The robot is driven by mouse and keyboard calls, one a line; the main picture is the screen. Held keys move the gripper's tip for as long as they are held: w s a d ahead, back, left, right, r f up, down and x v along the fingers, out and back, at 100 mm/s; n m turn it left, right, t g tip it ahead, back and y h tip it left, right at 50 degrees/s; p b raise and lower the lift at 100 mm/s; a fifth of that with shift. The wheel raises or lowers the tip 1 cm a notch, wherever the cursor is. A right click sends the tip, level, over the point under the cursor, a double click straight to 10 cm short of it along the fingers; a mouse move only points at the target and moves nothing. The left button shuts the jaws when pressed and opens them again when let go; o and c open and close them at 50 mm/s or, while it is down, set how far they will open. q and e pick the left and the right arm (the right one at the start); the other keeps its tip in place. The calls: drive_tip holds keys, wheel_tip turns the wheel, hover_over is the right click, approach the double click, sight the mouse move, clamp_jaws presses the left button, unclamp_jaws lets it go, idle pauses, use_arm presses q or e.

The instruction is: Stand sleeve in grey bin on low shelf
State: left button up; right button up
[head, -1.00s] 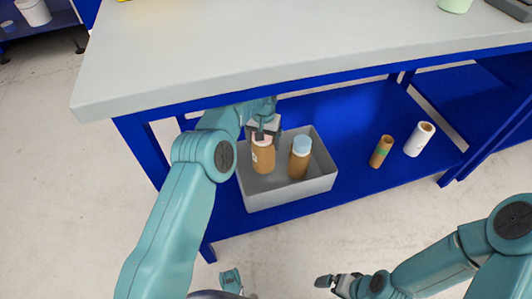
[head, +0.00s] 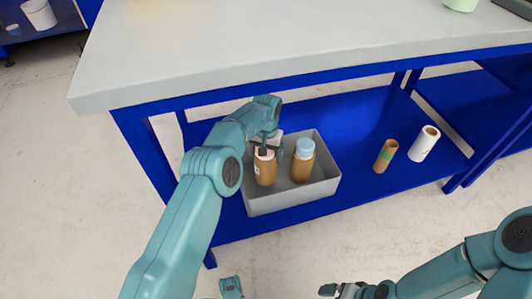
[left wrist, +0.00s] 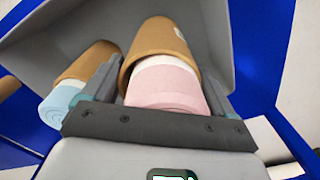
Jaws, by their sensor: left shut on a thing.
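A brown cardboard sleeve with pink foam in its top (head: 265,170) stands upright inside the grey bin (head: 293,203) on the low blue shelf, at the left. I cannot tell whether its base touches the bin floor. My left gripper (head: 270,150) reaches in over the bin and is shut on this sleeve near its top. In the left wrist view, the pink foam (left wrist: 165,88) shows between the fingers. A second brown sleeve with a blue top (head: 303,166) stands to the right in the bin. My right gripper (head: 333,290) is at the bottom edge, away from the shelf; its fingers are unclear.
The low blue shelf (head: 350,195) also holds a brown tube with a green band (head: 386,156) and a white tube (head: 424,144) right of the bin. The grey tabletop (head: 250,50) overhangs the shelf closely above my left arm. Shelf around the tubes is clear.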

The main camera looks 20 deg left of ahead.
use_arm(q)
drive_tip(key=o, duration=1.3)
wheel_tip(320, 180, up, 13)
drive_tip(key=p, duration=0.5)
drive_tip(key=shift+r, duration=0.15)
